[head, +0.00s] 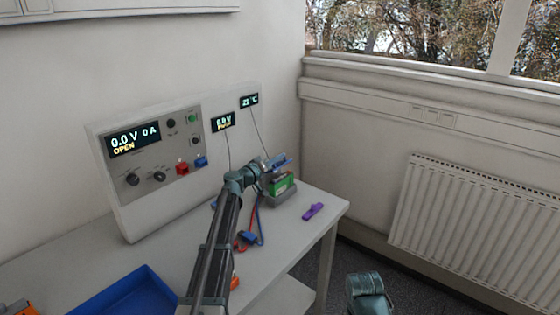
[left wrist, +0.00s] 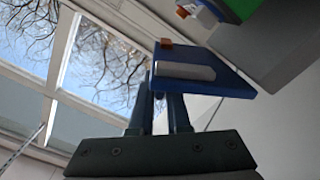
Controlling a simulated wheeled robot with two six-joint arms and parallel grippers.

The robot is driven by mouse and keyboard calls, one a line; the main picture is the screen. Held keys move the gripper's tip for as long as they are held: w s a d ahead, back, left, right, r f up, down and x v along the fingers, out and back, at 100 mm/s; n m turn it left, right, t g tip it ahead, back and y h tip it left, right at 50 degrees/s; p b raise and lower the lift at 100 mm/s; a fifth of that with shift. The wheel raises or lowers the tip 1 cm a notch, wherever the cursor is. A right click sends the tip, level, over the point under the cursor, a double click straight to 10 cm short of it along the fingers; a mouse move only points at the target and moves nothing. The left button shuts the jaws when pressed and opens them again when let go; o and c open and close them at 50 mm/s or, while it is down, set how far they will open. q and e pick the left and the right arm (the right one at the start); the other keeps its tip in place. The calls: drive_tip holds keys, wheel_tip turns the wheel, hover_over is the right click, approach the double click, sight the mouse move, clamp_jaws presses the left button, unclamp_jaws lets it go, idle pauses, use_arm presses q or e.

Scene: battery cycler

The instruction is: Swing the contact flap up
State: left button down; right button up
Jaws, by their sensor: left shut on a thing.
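The contact flap (head: 284,158) is a blue plate above the green battery (head: 282,185), which sits in a grey holder (head: 283,199) at the table's right end. In the left wrist view the flap (left wrist: 225,82) fills the middle, with a grey strip and a copper contact on it. My left gripper (head: 271,168) reaches in from the left at the flap. Its fingers (left wrist: 168,105) are shut on the flap's near edge, partly hidden by the flap. The green battery also shows at the top of the left wrist view (left wrist: 246,8). My right gripper's fingers do not show.
The cycler panel (head: 165,128), reading 0.0 V, 0 A and OPEN, stands behind my left arm. Red and blue leads (head: 259,228) lie in front of the holder. A purple piece (head: 313,211) lies to its right. A blue tray (head: 132,292) is at the front left.

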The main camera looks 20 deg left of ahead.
use_arm(q)
drive_tip(key=a+n, duration=0.1)
drive_tip(key=n, duration=0.1)
drive_tip(key=a+r+n+p, duration=0.1)
drive_tip(key=shift+w+r+n, duration=0.1)
drive_tip(key=shift+w+n, duration=0.3)
drive_tip(key=n, duration=0.1)
drive_tip(key=a+n, duration=0.1)
drive_tip(key=shift+w+a+r+n, duration=0.15)
drive_tip(key=shift+w+a+n, duration=0.15)
drive_tip(key=shift+w, duration=0.05)
drive_tip(key=shift+w+a+f+n+b, duration=0.2)
drive_tip(key=shift+a+n, duration=0.45)
drive_tip(key=shift+n, duration=0.6)
drive_tip(key=shift+w+a+f+n+b, duration=0.15)
drive_tip(key=shift+w+a+n, duration=0.2)
drive_tip(key=shift+a+n, duration=0.6)
drive_tip(key=shift+w+a+f+n+b, duration=0.1)
drive_tip(key=shift+w+a+f+n, duration=0.2)
drive_tip(key=shift+n, duration=1.2)
drive_tip(key=shift+a, duration=0.1)
drive_tip(key=c, duration=0.9)
unclamp_jaws()
drive_tip(key=shift+r, duration=0.1)
drive_tip(key=shift+s, duration=0.15)
drive_tip(key=v, duration=1.3)
drive_tip(key=shift+s+a, duration=0.2)
drive_tip(key=shift+s, duration=0.1)
